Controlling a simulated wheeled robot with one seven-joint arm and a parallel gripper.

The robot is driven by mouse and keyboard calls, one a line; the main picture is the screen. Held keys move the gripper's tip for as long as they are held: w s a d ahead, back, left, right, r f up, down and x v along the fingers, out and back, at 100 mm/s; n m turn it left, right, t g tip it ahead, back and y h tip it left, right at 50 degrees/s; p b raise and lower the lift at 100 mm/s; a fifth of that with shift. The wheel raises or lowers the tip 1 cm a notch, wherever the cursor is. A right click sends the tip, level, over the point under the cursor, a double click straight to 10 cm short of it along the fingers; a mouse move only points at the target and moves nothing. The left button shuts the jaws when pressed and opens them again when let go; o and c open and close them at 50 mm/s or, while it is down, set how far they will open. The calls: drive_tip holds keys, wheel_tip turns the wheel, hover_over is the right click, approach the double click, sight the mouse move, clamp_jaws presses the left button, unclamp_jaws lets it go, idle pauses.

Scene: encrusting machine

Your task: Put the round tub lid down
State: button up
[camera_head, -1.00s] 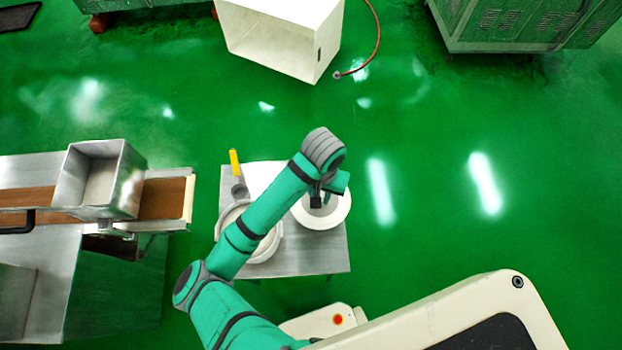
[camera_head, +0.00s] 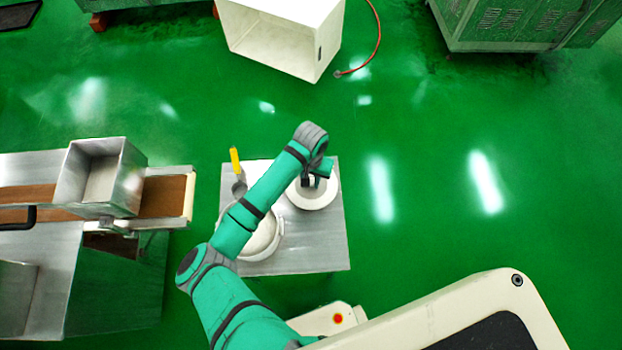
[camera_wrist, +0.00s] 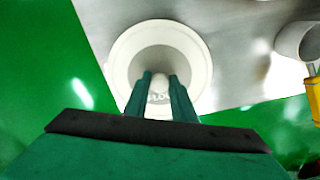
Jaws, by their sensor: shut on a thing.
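The round tub lid (camera_head: 325,198) is white, with a wide rim and a small knob in its middle. My gripper (camera_head: 309,182) is shut on that knob, and the lid lies level below it. In the wrist view the lid (camera_wrist: 203,62) shows both fingers (camera_wrist: 160,88) either side of the knob. The lid is over the right part of the metal table (camera_head: 318,255), near its right edge. I cannot tell whether it touches the tabletop. The white round tub (camera_head: 266,246) stands left of the lid, partly hidden by my arm.
A scoop with a yellow handle (camera_head: 235,160) lies at the table's back left; its handle also shows in the wrist view (camera_wrist: 313,95). A conveyor with a metal hopper (camera_head: 100,180) stands left. The table front right is bare.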

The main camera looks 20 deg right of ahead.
drive_tip(key=shift+f, duration=0.25)
drive_tip(key=o, duration=1.1)
drive_tip(key=shift+c, duration=0.2)
drive_tip(key=shift+r, duration=0.15)
